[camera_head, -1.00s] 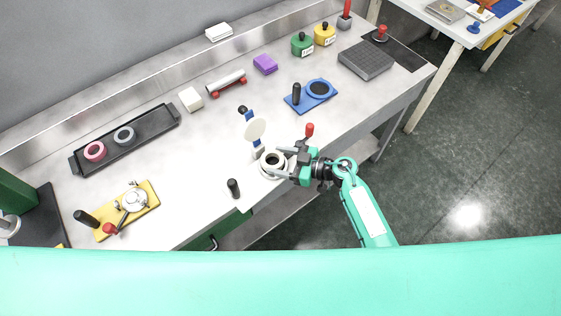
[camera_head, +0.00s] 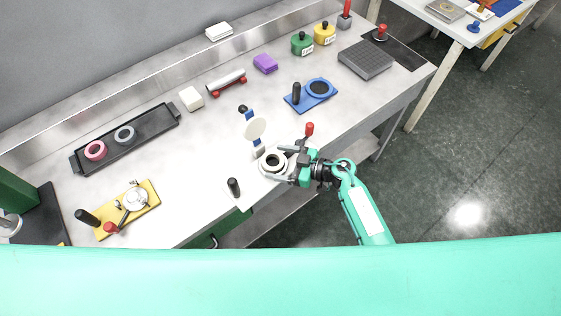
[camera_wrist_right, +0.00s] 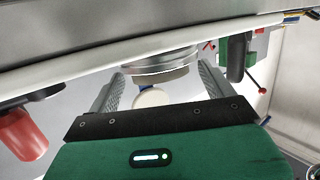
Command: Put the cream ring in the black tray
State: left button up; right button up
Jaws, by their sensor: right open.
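The cream ring (camera_head: 273,161) sits on a low round metal base at the front edge of the bench in the head view. It also shows in the right wrist view as a beige band (camera_wrist_right: 160,80) against the metal base. My right gripper (camera_head: 279,164) is open, with its fingers on either side of the ring. Whether they touch it I cannot tell. The black tray (camera_head: 149,138) lies at the back left of the bench and holds a pink ring (camera_head: 95,151) and a grey ring (camera_head: 124,135). My left gripper is not in view.
A round cream disc on a stand (camera_head: 255,129) rises just behind the ring. A black-handled piece (camera_head: 233,187) stands to its left. A yellow fixture (camera_head: 146,211) lies front left and a blue fixture (camera_head: 323,101) to the right. The bench between ring and tray is mostly clear.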

jog(key=b+v, duration=0.2)
jog(key=v, duration=1.1)
jog(key=shift+s+d+b, duration=0.25)
jog(key=shift+s+b, duration=0.05)
jog(key=shift+s, duration=0.1)
